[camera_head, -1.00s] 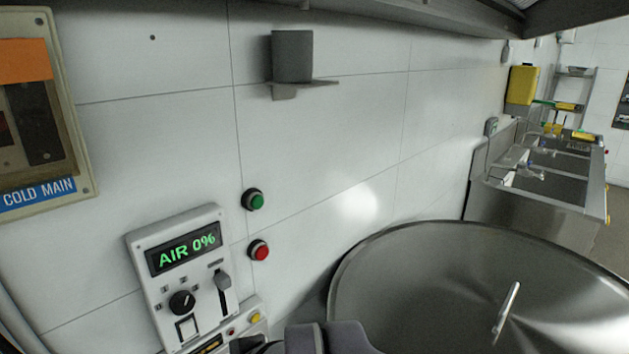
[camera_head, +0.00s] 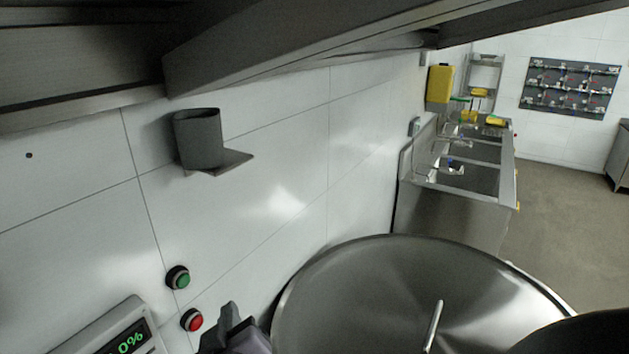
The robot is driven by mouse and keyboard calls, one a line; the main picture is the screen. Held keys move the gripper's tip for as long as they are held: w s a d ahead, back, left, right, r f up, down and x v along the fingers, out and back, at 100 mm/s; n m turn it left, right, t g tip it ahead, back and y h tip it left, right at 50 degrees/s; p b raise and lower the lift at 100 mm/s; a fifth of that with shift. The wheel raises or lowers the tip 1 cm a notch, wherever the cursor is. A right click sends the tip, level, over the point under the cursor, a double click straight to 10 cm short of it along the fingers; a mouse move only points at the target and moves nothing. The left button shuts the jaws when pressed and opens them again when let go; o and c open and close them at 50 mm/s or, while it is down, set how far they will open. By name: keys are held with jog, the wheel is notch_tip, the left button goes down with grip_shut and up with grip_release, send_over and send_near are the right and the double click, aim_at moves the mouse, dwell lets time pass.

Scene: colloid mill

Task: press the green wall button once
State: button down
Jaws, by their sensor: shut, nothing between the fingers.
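The green wall button (camera_head: 178,277) sits in a dark round collar on the white tiled wall, at the lower left of the head view. A red button (camera_head: 191,320) in a similar collar is just below it. My gripper (camera_head: 229,318) shows at the bottom edge, right of the red button and lower right of the green one. It is shut and empty. It appears apart from the green button in the picture; its exact distance from the wall is hard to tell.
A control panel with a green display (camera_head: 122,340) is at the bottom left. A large round steel lid (camera_head: 375,280) with a handle fills the lower middle. A grey cup-like holder (camera_head: 198,140) is on the wall above. Steel sinks (camera_head: 460,170) stand further back.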

jog(key=w+a+p, duration=0.1)
jog(key=w+a, duration=0.3)
jog(key=a, duration=0.3)
jog(key=shift+a+p, duration=0.4)
dwell(1.8)
jog(key=shift+w+a, duration=0.25)
jog(key=shift+a, duration=0.15)
jog(key=shift+w+a+p, duration=0.2)
jog(key=shift+a+p, duration=0.1)
jog(key=shift+a, duration=0.05)
dwell(0.8)
jog(key=shift+d, duration=0.1)
jog(key=shift+s+d, duration=0.4)
jog(key=shift+d, duration=0.3)
jog(key=shift+s+d+b, duration=0.25)
jog(key=shift+s+d, duration=0.15)
jog(key=shift+d, duration=0.35)
jog(key=shift+s+d+b, duration=0.3)
jog(key=shift+s+d, duration=0.05)
jog(key=shift+d, duration=0.35)
jog(key=shift+s+d+b, duration=0.25)
jog(key=shift+s+d, duration=0.15)
jog(key=shift+d, duration=0.35)
